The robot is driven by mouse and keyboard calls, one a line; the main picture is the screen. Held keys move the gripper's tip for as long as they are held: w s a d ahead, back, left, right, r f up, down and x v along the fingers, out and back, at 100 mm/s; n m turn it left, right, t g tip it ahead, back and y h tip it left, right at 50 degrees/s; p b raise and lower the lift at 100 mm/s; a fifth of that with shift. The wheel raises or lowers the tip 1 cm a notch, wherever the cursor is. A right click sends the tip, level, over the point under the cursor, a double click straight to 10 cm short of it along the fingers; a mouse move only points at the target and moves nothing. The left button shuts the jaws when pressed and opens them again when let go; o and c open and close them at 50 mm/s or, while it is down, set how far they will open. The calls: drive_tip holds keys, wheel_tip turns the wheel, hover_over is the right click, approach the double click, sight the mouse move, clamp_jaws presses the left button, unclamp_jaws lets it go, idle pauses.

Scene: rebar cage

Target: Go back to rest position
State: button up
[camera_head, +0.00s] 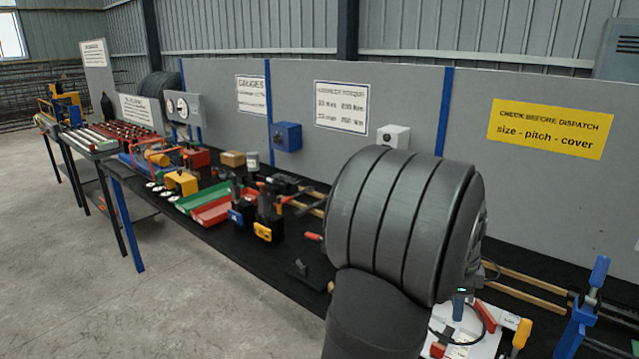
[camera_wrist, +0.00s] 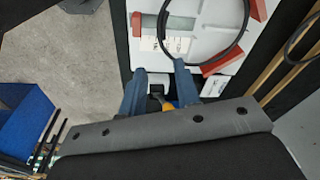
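My gripper (camera_wrist: 160,82) shows in the wrist view as two blue-grey fingers standing apart. A small black and yellow object (camera_wrist: 158,97) shows in the gap between them. I see no finger pressed on it, and its lower part is hidden by my gripper body. In the head view my large dark arm link covers the middle right of the bench, and the gripper is mostly hidden behind it. The fingers are above the near edge of a white board (camera_wrist: 205,15) with red blocks and a black ring (camera_wrist: 243,38). This board also shows in the head view (camera_head: 485,346).
A yellow-handled tool (camera_head: 521,334) and a blue clamp (camera_head: 585,305) stand at the right. Green and red trays (camera_head: 215,207) and black tools (camera_head: 268,210) stand left of my arm. A blue box (camera_wrist: 22,115) shows at the wrist view's left. The floor at left is clear.

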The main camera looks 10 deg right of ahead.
drive_tip(key=f, duration=0.6)
drive_tip(key=d+f, duration=0.1)
drive_tip(key=f, duration=0.3)
drive_tip(key=shift+s, duration=0.2)
wheel_tip(320, 180, up, 7)
drive_tip(key=shift+d, duration=0.1)
drive_tip(key=shift+r, duration=0.65)
drive_tip(key=shift+f, duration=0.1)
